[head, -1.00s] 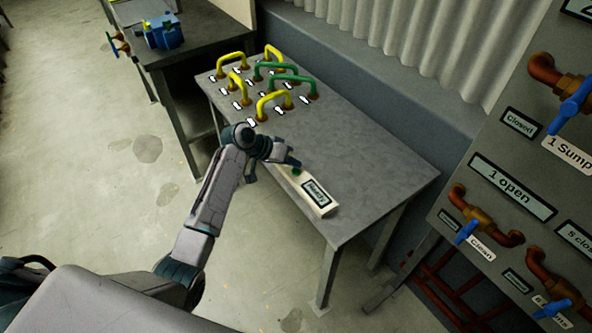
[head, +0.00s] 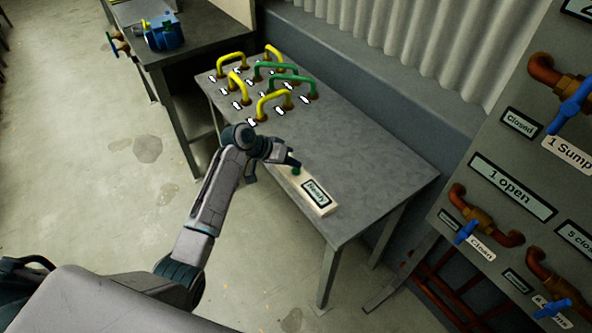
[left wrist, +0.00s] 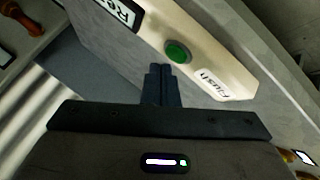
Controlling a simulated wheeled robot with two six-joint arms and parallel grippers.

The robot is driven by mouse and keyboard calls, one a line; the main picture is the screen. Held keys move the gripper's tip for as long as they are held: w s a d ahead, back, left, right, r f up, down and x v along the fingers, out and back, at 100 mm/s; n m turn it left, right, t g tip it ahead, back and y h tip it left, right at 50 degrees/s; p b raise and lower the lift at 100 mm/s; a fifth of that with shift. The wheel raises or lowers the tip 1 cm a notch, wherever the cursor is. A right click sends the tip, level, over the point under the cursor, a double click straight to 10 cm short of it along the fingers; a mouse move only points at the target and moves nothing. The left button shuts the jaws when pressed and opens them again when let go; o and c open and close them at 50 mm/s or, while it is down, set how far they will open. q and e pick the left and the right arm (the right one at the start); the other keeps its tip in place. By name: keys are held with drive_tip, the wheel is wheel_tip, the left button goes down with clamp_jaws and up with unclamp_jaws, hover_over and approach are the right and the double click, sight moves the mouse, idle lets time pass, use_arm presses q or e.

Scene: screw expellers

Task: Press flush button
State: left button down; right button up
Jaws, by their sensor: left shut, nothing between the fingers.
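A pale box (head: 323,207) lies on the grey table and carries a small display (head: 316,192) reading "Ready". A green button (head: 296,171) sits at the box's other end. It also shows in the left wrist view (left wrist: 177,52), beside a white "Flush" label (left wrist: 211,83). My left gripper (head: 294,162) is shut and empty, its tips close to the green button. In the left wrist view the shut fingers (left wrist: 160,72) end just short of the button's outline; I cannot tell whether they touch it. My right gripper is not in view.
Several yellow and green pipe handles (head: 275,95) stand at the table's far end. The table top (head: 370,165) right of the box is clear. A panel with blue valves (head: 466,232) and labels stands at the right. A second table (head: 190,50) holds a blue part.

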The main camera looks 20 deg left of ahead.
sight(292, 171)
use_arm(q)
drive_tip(key=shift+f, duration=0.3)
drive_tip(key=shift+f, duration=0.45)
idle(0.8)
drive_tip(key=shift+r+p, duration=0.75)
drive_tip(key=shift+r, duration=0.1)
wheel_tip(292, 171, up, 5)
drive_tip(key=p, duration=0.5)
drive_tip(key=shift+r, duration=0.1)
